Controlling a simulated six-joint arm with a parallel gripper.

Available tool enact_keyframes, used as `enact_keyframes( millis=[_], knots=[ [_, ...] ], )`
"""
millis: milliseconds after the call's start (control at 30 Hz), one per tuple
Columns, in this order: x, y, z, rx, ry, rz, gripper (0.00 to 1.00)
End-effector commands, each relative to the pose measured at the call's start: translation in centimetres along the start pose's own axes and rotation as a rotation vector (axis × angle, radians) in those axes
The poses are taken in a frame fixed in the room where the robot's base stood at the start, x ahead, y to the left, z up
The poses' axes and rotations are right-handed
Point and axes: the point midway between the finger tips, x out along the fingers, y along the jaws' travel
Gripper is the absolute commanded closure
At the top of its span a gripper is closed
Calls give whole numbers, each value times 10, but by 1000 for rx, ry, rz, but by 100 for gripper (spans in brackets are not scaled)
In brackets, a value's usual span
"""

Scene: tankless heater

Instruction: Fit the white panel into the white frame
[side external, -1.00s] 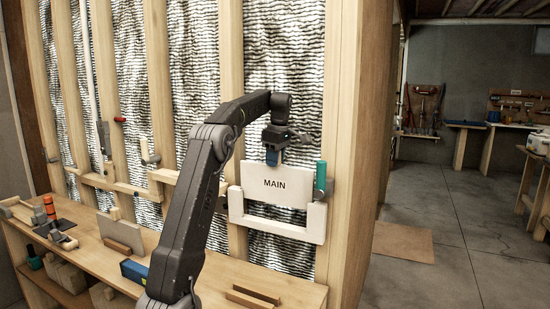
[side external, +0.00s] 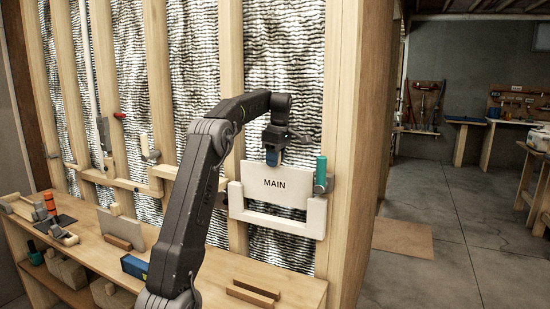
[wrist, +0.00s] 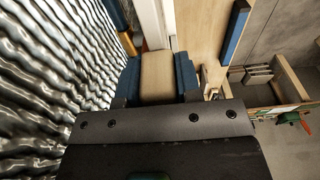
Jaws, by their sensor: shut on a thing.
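The white panel (side external: 275,183), marked MAIN, is upright at the wall, its lower part between the side arms of the U-shaped white frame (side external: 275,218). I cannot tell from this angle whether its lower edge is fully seated. My gripper (side external: 272,157) is above the panel, shut on its top edge. In the wrist view, the gripper's blue fingers (wrist: 157,78) have a pale beige surface between them. The finger contact itself is partly hidden.
A teal-handled part (side external: 321,172) stands right beside the panel and frame. Wooden studs (side external: 340,130) flank the silvery insulation. A wooden shelf (side external: 205,272) below carries blocks and a blue box (side external: 134,267).

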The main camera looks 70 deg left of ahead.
Motion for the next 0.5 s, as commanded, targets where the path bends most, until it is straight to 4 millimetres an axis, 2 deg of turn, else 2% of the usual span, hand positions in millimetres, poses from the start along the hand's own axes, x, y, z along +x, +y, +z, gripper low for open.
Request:
enact_keyframes(
  millis=[500],
  knots=[
    [7,0,1,0,0,2,100]
  ],
)
